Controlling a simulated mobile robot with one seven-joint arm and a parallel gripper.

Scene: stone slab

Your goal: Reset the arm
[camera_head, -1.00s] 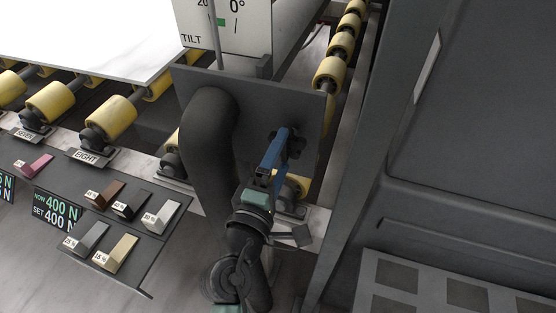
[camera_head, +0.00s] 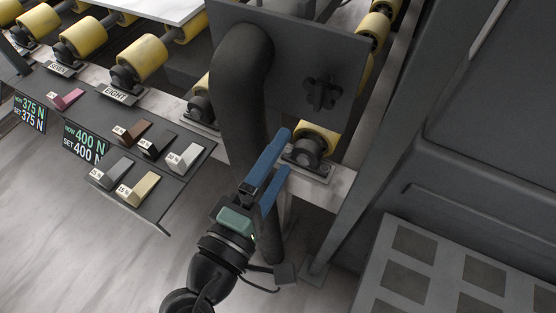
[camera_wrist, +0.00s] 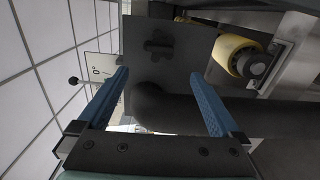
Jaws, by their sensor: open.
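My gripper (camera_head: 283,153) is open with two blue fingers, in front of the dark grey plate (camera_head: 225,25) and beside the thick black pipe (camera_head: 240,100). The knob also shows in the wrist view (camera_wrist: 158,45), beyond the open fingers. My arm runs down to the bottom edge of the head view.
A yellow roller (camera_head: 318,140) in its black bearing is close to the right of my gripper. To the left is a sloped panel (camera_head: 175,190) with several coloured rockers and lit force displays. A white slab (camera_head: 165,8) rests at the back. A grey perforated platform (camera_head: 385,240) is at right.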

